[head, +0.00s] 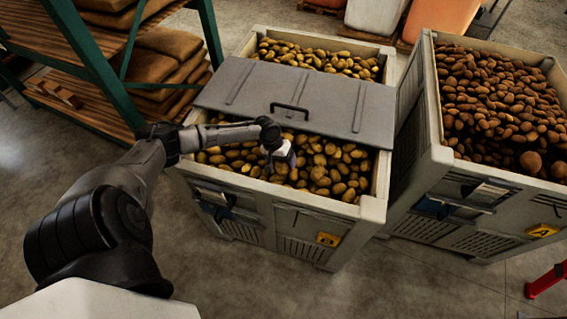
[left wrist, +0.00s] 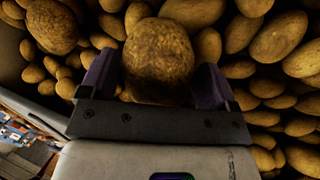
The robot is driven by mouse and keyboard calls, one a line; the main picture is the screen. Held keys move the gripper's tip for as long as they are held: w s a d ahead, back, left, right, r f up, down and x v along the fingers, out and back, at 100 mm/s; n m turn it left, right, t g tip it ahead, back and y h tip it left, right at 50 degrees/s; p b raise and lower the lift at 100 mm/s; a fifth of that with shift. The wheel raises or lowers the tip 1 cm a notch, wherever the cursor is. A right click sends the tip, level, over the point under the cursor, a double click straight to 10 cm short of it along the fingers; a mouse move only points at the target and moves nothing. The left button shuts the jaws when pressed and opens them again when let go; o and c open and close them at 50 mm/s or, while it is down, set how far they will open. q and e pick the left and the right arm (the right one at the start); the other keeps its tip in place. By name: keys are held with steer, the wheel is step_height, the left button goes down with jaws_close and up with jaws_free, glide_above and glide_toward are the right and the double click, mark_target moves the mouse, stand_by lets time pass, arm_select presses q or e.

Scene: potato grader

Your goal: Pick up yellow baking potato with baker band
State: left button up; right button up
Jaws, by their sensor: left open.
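My left gripper (head: 281,160) reaches down at the yellow potatoes (head: 335,170) in the front opening of the left crate (head: 290,212). In the left wrist view the gripper (left wrist: 157,78) is open, its purple-grey fingers on either side of a large, speckled brown-yellow potato (left wrist: 158,55). Whether the fingers touch it cannot be told. Its lower end is hidden by the gripper's palm. Another large rough potato (left wrist: 52,25) lies at the upper left, with smaller smooth ones around. No separate band is visible on the potato. My right gripper is not in view.
A grey lid (head: 300,97) with a black handle (head: 289,107) covers the crate's middle, just behind my gripper. A second crate (head: 480,190) of darker potatoes (head: 495,100) stands to the right. A shelf with sacks (head: 165,65) stands at the left.

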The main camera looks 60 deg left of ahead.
arm_select(q)
steer(key=shift+w+d+f, duration=0.1)
steer(key=shift+f, duration=0.3)
steer(key=shift+c, duration=0.3)
steer(key=c, duration=0.7)
steer(key=shift+c, duration=0.4)
steer(key=shift+r, duration=0.15)
